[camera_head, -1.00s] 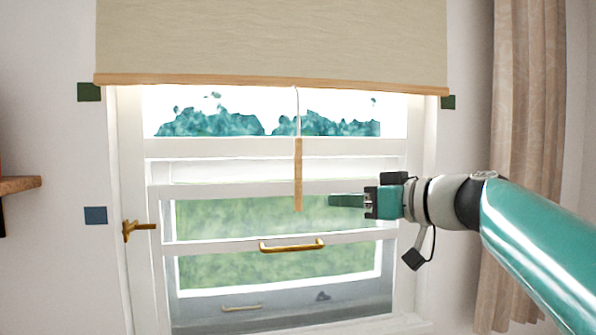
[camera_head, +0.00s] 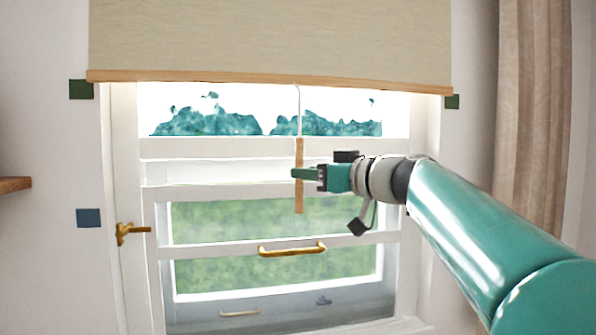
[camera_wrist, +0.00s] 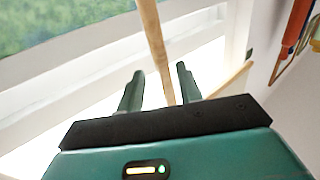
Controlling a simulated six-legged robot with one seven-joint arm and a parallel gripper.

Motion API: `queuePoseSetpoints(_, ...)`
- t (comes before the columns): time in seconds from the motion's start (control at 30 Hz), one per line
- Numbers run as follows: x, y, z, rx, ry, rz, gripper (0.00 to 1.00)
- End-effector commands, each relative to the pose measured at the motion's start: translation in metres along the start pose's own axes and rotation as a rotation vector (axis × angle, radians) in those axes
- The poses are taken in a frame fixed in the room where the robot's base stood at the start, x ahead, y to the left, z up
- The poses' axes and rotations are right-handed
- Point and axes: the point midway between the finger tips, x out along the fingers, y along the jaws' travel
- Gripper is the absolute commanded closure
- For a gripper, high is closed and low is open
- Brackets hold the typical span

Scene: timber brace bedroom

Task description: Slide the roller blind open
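The beige roller blind (camera_head: 270,40) hangs over the top of the window, with a wooden bar (camera_head: 200,77) along its lower edge. A thin cord runs down from the bar to a wooden pull stick (camera_head: 299,203), which hangs upright in front of the window. My gripper (camera_head: 304,174) is at the stick's middle and covers part of it in the head view. In the wrist view, the stick (camera_wrist: 152,35) runs down between the two spread fingers (camera_wrist: 158,90). A gap shows between the stick and each finger.
The white window frame (camera_head: 200,147) stands behind the stick. It carries a brass handle (camera_head: 292,249) low in the middle and a brass latch (camera_head: 131,231) at left. A curtain (camera_head: 535,110) hangs at right, and a wooden shelf (camera_head: 14,184) juts in at left.

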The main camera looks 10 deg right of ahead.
Motion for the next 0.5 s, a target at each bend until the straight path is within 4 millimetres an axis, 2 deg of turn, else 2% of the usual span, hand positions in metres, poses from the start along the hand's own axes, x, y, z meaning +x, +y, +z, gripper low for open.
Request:
queuePoseSetpoints(0.2,0.031,0.001,-0.002,-0.002,0.003,0.0,0.64)
queuePoseSetpoints(0.5,0.039,0.002,-0.003,-0.002,0.005,0.001,0.64)
